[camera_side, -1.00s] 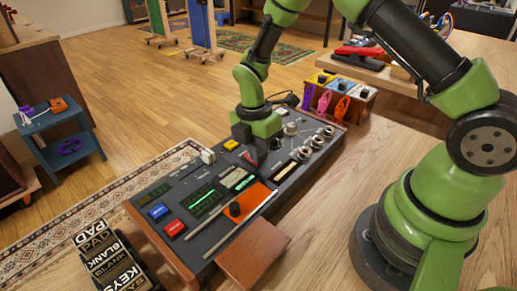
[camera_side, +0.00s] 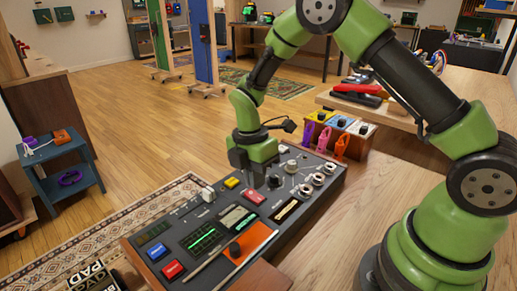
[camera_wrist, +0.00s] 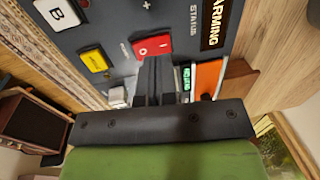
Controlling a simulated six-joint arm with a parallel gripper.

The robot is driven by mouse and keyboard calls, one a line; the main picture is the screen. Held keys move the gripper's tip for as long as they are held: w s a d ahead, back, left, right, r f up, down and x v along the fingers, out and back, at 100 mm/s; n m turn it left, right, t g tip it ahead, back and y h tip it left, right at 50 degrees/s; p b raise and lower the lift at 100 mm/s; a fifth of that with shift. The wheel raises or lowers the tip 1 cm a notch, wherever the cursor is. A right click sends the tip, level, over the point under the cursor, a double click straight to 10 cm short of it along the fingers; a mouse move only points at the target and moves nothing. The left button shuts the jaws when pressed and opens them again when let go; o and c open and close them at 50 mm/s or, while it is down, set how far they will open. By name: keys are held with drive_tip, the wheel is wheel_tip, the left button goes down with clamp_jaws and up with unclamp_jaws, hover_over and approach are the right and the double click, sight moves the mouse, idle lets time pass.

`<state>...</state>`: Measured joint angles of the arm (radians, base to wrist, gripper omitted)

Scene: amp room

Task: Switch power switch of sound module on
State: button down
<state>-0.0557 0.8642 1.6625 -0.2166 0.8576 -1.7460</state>
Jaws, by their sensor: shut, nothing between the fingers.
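The sound module (camera_side: 178,205) is a dark grey console with wooden ends, screens, buttons and knobs, lying along the wooden table. A red rocker switch (camera_side: 253,196) with white markings sits in its middle; it also shows in the wrist view (camera_wrist: 152,46), just beyond the fingertips. The way it is tipped is hard to tell. My gripper (camera_side: 257,184) points down over the console, close behind and above the red rocker in the side view. Its dark fingers (camera_wrist: 156,62) are together and hold nothing. I cannot tell whether they touch the rocker.
A yellow button (camera_side: 231,183) and a white switch (camera_side: 208,194) lie left of the red rocker. Knobs (camera_side: 304,190) stand to its right. An orange panel (camera_side: 256,238) with a black knob is nearer the camera. Coloured clamps (camera_side: 323,137) stand beyond the console's right end.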

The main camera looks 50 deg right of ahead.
sight(260, 199)
wheel_tip(260, 199, up, 12)
drive_tip(key=s, duration=0.1)
drive_tip(key=shift+s, duration=0.25)
drive_tip(key=shift+f, duration=0.15)
drive_tip(key=s+r+m+t+y, duration=0.1)
drive_tip(key=s+r+m+t, duration=0.3)
drive_tip(key=s+m, duration=0.4)
drive_tip(key=s+r+m+t+y, duration=0.1)
drive_tip(key=s+r+m+t, duration=0.3)
drive_tip(key=m, duration=1)
drive_tip(key=s+r, duration=0.3)
drive_tip(key=s, duration=0.2)
drive_tip(key=shift+a+t, duration=0.3)
drive_tip(key=shift+a, duration=0.1)
